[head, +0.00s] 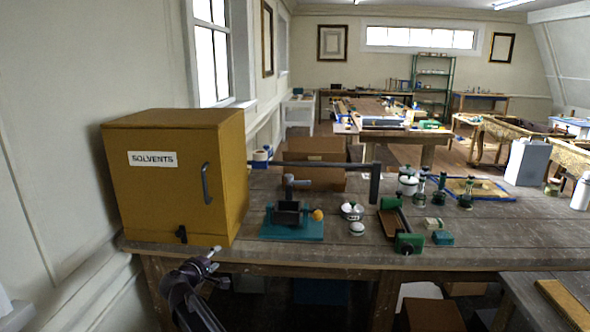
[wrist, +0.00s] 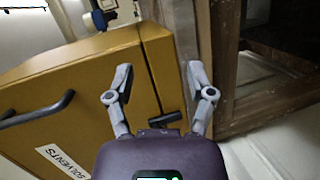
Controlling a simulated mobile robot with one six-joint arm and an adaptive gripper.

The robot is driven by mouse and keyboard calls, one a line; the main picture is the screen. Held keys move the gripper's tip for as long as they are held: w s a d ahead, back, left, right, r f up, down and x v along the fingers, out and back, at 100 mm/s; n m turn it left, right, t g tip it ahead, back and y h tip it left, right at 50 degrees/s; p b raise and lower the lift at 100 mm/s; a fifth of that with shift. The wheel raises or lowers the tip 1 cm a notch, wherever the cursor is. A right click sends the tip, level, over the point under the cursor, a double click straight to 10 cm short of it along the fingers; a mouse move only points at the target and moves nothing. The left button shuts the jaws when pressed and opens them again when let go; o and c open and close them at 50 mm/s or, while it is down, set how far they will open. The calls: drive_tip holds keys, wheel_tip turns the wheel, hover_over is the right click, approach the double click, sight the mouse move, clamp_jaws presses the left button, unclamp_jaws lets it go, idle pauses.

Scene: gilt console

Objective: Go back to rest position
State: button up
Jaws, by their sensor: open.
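My gripper (head: 213,268) is at the lower left in the head view, just in front of the workbench edge and below the yellow solvents cabinet (head: 155,195). In the wrist view my gripper (wrist: 158,82) has its two fingers spread wide, with nothing between them. The solvents cabinet (wrist: 60,95) fills the left of the wrist view, with its dark handle and label. Its door looks shut. A small black latch (head: 181,234) at the cabinet's lower front also shows in the wrist view (wrist: 166,118), beyond the fingers. I cannot tell how far the fingertips are from it.
The wooden workbench (head: 340,255) holds a teal-based vise (head: 291,220), small lidded pots (head: 352,211), a green-ended clamp (head: 408,242) and a grey can (head: 528,160). A wall with a window stands at the left. A lower wooden surface (head: 535,290) is at the right front.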

drive_tip(key=s+d+f+m+g+p, duration=0.1)
drive_tip(key=s+d+f+m+g, duration=0.15)
drive_tip(key=d, duration=0.65)
drive_tip(key=s+d+f+m+g+h+p, duration=0.1)
drive_tip(key=s+d+m+g+p, duration=0.15)
drive_tip(key=d, duration=0.75)
drive_tip(key=s+d+f+m+g+p, duration=0.1)
drive_tip(key=d+m+g, duration=0.15)
drive_tip(key=d, duration=0.65)
drive_tip(key=s+d+m+g+y+p, duration=0.4)
drive_tip(key=s+d+g, duration=0.3)
drive_tip(key=s+d, duration=0.6)
drive_tip(key=shift+s+d+f+m+y, duration=0.35)
drive_tip(key=shift+s+m+y, duration=0.45)
drive_tip(key=shift+s, duration=1.2)
